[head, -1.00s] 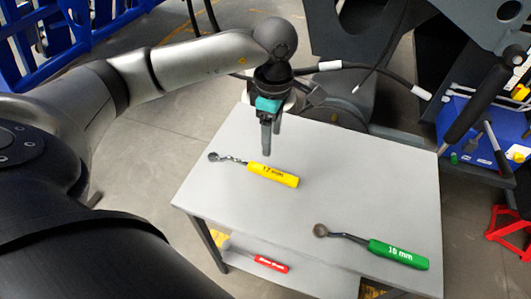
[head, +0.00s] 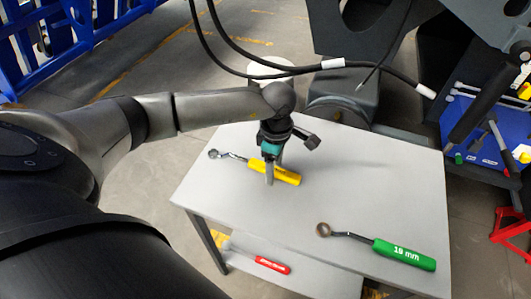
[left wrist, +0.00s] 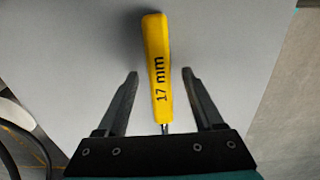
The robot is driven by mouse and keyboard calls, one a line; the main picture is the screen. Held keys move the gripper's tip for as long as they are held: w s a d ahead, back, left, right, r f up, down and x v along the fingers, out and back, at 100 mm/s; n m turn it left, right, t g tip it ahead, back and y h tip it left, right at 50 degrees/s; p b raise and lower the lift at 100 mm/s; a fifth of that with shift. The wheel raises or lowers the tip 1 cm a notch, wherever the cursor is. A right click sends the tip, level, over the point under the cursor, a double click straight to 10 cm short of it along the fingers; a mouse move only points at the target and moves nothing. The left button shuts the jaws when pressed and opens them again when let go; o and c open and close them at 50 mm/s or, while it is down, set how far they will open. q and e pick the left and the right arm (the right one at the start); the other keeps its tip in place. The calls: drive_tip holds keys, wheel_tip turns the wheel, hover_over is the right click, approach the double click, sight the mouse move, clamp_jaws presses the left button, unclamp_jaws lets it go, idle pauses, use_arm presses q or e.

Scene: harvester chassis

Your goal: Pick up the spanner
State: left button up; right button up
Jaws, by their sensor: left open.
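A spanner with a yellow handle (head: 285,175) lies on the grey table (head: 340,190), its ring end toward the left. In the left wrist view its yellow handle (left wrist: 156,70) reads "17 mm". A second spanner with a green handle (head: 403,254) lies at the table's front right. My left gripper (head: 270,182) points down over the yellow spanner and hides part of it. In the left wrist view my open fingers (left wrist: 160,75) stand on either side of the yellow handle's lower end, with gaps on both sides. My right gripper is not in view.
A red-handled tool (head: 272,265) lies on the lower shelf (head: 310,279). A blue tool board (head: 478,130) stands at the right, and black hoses (head: 300,70) hang behind the table. The table's middle is clear.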

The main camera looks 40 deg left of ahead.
use_arm(q)
clamp_jaws()
idle(0.6)
idle(0.8)
